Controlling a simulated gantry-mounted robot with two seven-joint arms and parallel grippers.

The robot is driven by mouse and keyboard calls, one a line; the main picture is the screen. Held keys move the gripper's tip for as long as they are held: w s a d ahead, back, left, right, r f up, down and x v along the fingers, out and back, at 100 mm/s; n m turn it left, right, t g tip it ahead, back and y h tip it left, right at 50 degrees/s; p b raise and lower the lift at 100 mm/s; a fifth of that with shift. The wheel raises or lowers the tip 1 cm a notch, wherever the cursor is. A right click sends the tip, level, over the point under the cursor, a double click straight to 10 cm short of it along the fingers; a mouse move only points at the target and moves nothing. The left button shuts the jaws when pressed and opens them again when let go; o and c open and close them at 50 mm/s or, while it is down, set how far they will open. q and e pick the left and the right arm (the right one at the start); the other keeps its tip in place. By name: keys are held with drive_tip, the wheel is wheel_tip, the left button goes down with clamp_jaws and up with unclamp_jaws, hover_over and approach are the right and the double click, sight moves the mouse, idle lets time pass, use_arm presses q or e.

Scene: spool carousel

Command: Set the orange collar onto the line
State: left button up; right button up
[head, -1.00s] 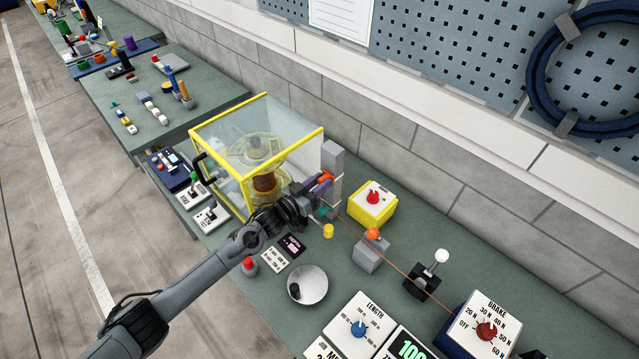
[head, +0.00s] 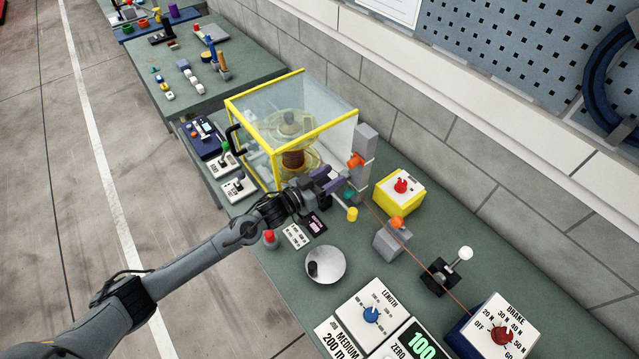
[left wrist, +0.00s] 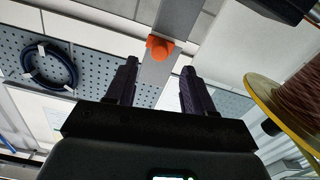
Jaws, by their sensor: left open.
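A small orange piece (head: 355,160), which I take to be the orange collar, is on the side of the upright grey post by the yellow-framed case. It also shows in the left wrist view (left wrist: 160,48), beyond the fingertips and centred between them. The line (head: 424,266) is a thin copper-coloured strand running past the grey block toward the brake box. Another orange piece (head: 397,223) sits on top of that block. My left gripper (head: 333,180) has dark purple fingers; it is open and empty, a little short of the post. My right gripper is out of view.
The clear case (head: 290,90) holds a spool (head: 292,160) behind my gripper. A yellow box with a red knob (head: 401,186), a yellow cylinder (head: 352,214), a round silver dish (head: 326,264) and a white-knobbed lever (head: 465,253) stand nearby.

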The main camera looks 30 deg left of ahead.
use_arm(q)
drive_tip(key=shift+v, duration=1.85)
drive_tip(key=s+d+f+n+g+y, duration=0.1)
drive_tip(key=s+d+f+g+y, duration=0.15)
drive_tip(key=s, duration=0.35)
drive_tip(key=s+d+f+n+g+y, duration=0.1)
drive_tip(key=s+d+f+g+y, duration=0.1)
drive_tip(key=s+d+f+y, duration=0.3)
drive_tip(key=s+a+r+g, duration=0.15)
drive_tip(key=s+g, duration=0.25)
drive_tip(key=s, duration=0.8)
drive_tip(key=s+a+g, duration=0.3)
drive_tip(key=s+g, duration=0.2)
drive_tip(key=s, duration=0.7)
wheel_tip(320, 180, up, 12)
drive_tip(key=w+p, duration=0.1)
drive_tip(key=p, duration=1.1)
drive_tip(key=shift+d+m+t, duration=0.3)
drive_tip(key=shift+m+t, duration=0.05)
drive_tip(key=shift+m, duration=0.05)
drive_tip(key=shift+w, duration=0.1)
